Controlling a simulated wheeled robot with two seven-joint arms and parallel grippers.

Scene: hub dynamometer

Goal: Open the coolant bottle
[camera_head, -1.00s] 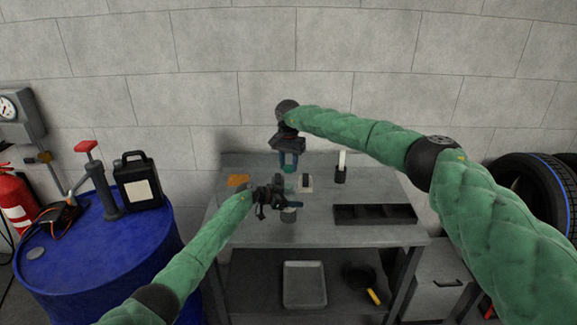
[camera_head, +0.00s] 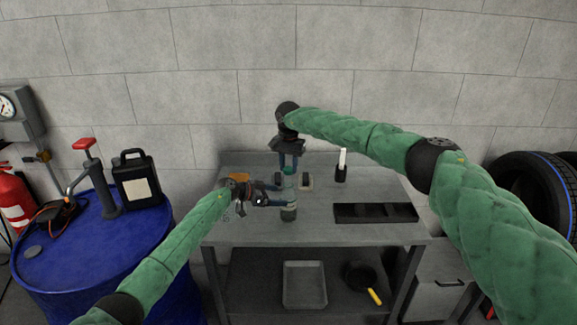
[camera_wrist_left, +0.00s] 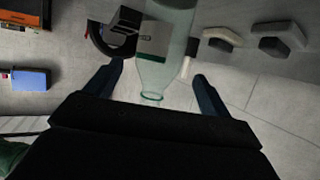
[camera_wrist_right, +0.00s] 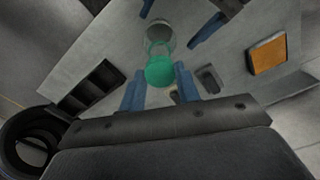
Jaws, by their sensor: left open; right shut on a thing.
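The clear coolant bottle (camera_head: 289,212) stands on the grey workbench. In the left wrist view the bottle (camera_wrist_left: 165,45) shows a pale label and a bare, uncapped neck. My left gripper (camera_head: 282,196) is open beside the bottle; in its wrist view the bottle lies between the spread fingers (camera_wrist_left: 157,88), with gaps on both sides. My right gripper (camera_head: 289,166) is above the bottle, pointing down, shut on a green cap (camera_wrist_right: 160,71). In the right wrist view the bottle (camera_wrist_right: 159,38) shows beyond the cap.
A black divided tray (camera_head: 375,213) lies on the bench's right side. An orange box (camera_head: 238,178), small dark blocks (camera_head: 306,182) and a white-and-black upright item (camera_head: 341,167) stand around the bottle. The bench's front right (camera_head: 350,234) is clear.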

